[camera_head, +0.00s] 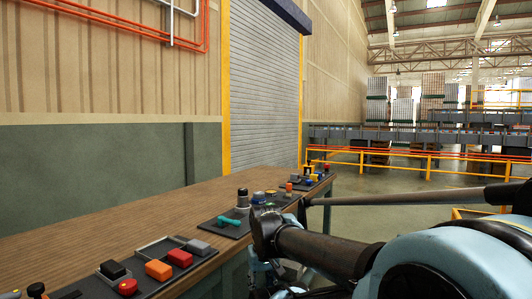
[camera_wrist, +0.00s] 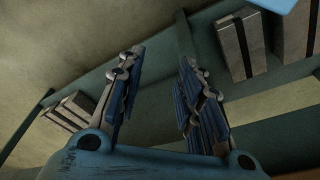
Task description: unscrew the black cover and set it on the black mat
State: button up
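A dark upright cylinder (camera_head: 242,198) with a lighter band stands on the wooden table in the head view. It may be the black cover on its part, but it is too small to be sure. A black mat (camera_head: 212,231) lies around its base, with a teal handle-like piece (camera_head: 230,221) on it. My gripper (camera_wrist: 162,58) is open and empty in the wrist view, its two blue-and-metal fingers well apart. In the head view my dark arm end hangs by the table's front edge, right of the cylinder, and my fingers cannot be made out clearly. The wrist view shows no cover.
The table (camera_head: 130,213) also bears a black block (camera_head: 113,269), orange block (camera_head: 158,270), red blocks and a grey block (camera_head: 197,247) near its front edge. More small coloured parts sit at its far end. The wrist view shows a green beam (camera_wrist: 185,45) and grey banded blocks (camera_wrist: 240,45).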

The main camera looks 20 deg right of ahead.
jog(key=shift+w+d, duration=0.2)
jog(key=shift+d, duration=0.1)
jog(key=shift+o, duration=0.6)
jog(key=o, duration=0.4)
jog(key=shift+s+r, duration=0.2)
jog(key=shift+r, duration=0.05)
jog(key=shift+o, duration=0.2)
jog(key=w+r+n, duration=0.3)
jog(key=w+r, duration=0.5)
jog(key=r, duration=0.5)
jog(key=shift+w+y, duration=0.15)
jog(key=shift+y, duration=0.25)
notch_tip(320, 180, up, 24)
jog(key=n+y, duration=0.2)
jog(key=n, duration=0.8)
send_over(243, 192)
jog(key=d, duration=0.5)
jog(key=shift+g, duration=0.4)
jog(key=x, duration=1.6)
jog(key=shift+a+f, duration=0.15)
jog(key=shift+f, duration=0.15)
